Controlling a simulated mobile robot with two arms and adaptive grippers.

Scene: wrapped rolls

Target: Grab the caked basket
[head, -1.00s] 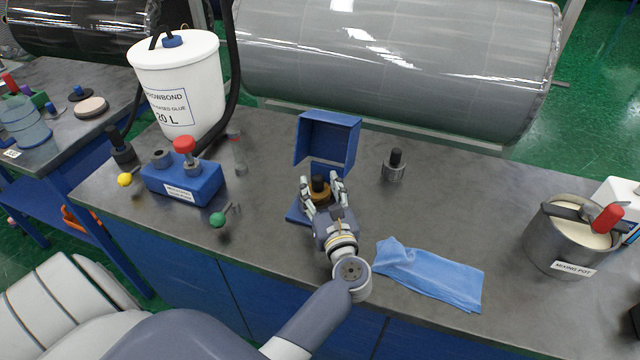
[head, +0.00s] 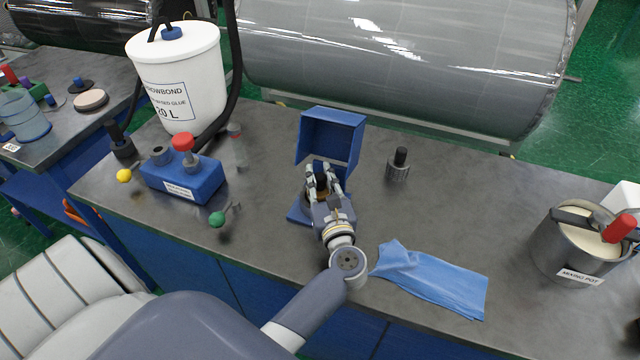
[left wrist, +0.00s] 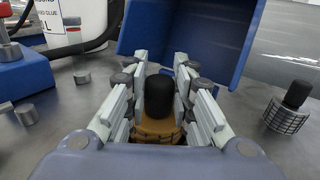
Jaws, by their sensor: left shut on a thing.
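The caked basket, brown and crusted with a black knob, shows between my fingers in the left wrist view (left wrist: 158,128). My left gripper (head: 323,178) is shut on it, with fingers on both sides of the basket. In the head view the fingers hide most of the basket. It is at the front of an open blue box-like stand (head: 341,131), over the stand's base. A second basket (head: 397,171), grey and clean-looking with a black knob, stands on the bench to the right. My right gripper is not in view.
A blue cloth (head: 435,280) lies right of my arm. The mixing pot (head: 570,250) stands at the far right. A blue block with a red knob (head: 185,180) and a white glue drum (head: 178,75) stand left. Bare grey bench lies between cloth and pot.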

